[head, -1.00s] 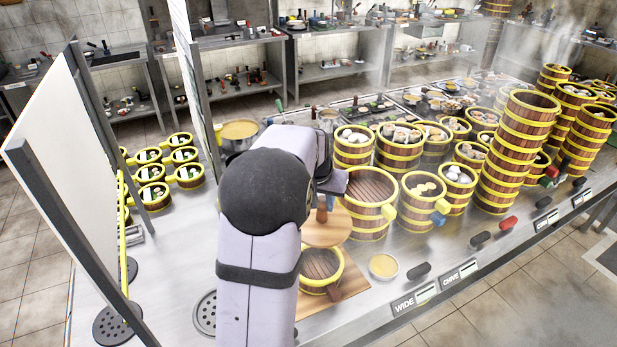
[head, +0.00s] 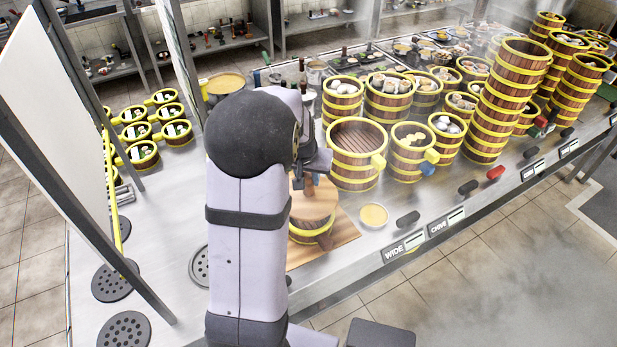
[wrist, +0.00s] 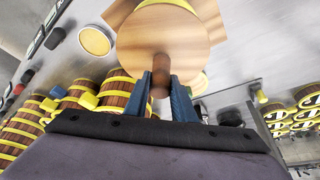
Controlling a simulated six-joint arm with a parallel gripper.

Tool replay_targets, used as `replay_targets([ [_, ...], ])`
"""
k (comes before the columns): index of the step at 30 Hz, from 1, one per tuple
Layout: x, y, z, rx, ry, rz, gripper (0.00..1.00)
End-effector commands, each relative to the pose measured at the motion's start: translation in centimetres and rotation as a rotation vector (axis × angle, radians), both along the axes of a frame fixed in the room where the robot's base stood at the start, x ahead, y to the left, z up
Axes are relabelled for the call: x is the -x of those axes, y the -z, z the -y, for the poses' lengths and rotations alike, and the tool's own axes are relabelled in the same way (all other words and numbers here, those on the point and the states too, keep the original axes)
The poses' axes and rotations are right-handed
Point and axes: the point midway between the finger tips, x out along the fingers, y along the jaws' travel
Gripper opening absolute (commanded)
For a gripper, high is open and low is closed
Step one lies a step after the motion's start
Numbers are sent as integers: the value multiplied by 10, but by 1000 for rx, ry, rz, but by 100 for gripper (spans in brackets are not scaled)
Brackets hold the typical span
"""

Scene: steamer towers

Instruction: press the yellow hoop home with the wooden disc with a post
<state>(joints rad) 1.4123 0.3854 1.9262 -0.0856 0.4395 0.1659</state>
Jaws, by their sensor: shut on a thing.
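My gripper (head: 309,178) is shut on the post (wrist: 159,68) of the wooden disc (head: 315,207). In the wrist view the round disc (wrist: 165,38) lies beyond the blue-grey fingers. In the head view the disc covers the top of a small wooden steamer (head: 325,239) on a board. A yellow hoop (head: 302,232) shows around that steamer, just below the disc's edge. I cannot tell whether the disc touches the hoop or stays slightly above it. In the wrist view only yellow slivers of the hoop (wrist: 182,4) show past the disc. The steamer's inside is hidden.
The wooden board (head: 344,229) lies under the steamer. A large empty steamer (head: 357,158) stands close behind. Filled steamers and tall stacks (head: 508,100) crowd the back right. Small yellow-rimmed cups (head: 143,155) stand at the left.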

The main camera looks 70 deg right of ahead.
Motion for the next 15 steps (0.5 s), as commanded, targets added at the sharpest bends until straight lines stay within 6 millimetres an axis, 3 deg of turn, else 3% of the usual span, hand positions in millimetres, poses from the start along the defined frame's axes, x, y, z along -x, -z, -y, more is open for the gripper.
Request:
replay_targets([
  [15, 0, 17, 0, 2, 0, 0, 0],
])
